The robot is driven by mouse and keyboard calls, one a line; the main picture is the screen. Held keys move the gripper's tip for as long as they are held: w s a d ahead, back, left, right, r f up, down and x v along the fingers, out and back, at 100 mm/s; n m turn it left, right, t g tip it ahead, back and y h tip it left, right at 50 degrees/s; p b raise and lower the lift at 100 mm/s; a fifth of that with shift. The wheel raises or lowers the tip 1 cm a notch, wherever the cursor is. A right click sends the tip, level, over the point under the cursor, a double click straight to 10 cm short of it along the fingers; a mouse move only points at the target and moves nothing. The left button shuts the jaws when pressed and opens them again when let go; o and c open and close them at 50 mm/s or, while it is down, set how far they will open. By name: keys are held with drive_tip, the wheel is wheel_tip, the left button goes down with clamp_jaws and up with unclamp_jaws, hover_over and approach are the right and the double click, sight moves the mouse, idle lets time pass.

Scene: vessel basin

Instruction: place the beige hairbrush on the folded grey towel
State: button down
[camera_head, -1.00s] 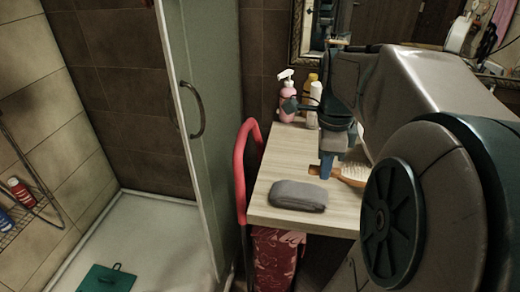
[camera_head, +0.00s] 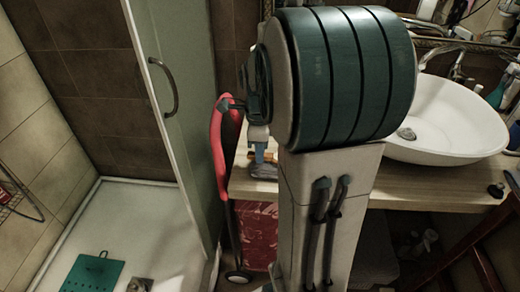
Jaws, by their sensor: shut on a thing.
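My gripper (camera_head: 260,150) is at the left end of the wooden counter, mostly behind my arm. Its blue fingers point down and are shut on the beige hairbrush (camera_head: 270,154), of which only a small orange-brown part shows. The folded grey towel (camera_head: 264,171) lies on the counter just below the gripper and brush, partly hidden by my arm. I cannot tell whether the brush touches the towel.
A white vessel basin (camera_head: 450,120) stands on the wooden counter (camera_head: 430,187) to the right. A red-framed cart (camera_head: 219,150) is by the counter's left end, beside the glass shower door (camera_head: 185,110). A dark wooden chair (camera_head: 480,255) is at lower right.

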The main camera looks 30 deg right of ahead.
drive_tip(key=shift+f, duration=0.15)
drive_tip(key=c, duration=1.3)
unclamp_jaws()
wheel_tip(320, 180, up, 12)
drive_tip(key=p, duration=0.1)
drive_tip(key=s+a+f+n+t, duration=0.1)
drive_tip(key=s+a+f+n, duration=0.3)
drive_tip(key=n, duration=0.8)
drive_tip(key=s+a+f+n+t, duration=0.1)
drive_tip(key=s+a+f+n, duration=0.2)
drive_tip(key=s+a+n, duration=0.5)
drive_tip(key=shift+f+n+t, duration=0.3)
drive_tip(key=shift+f+n, duration=0.05)
drive_tip(key=shift+n, duration=2.05)
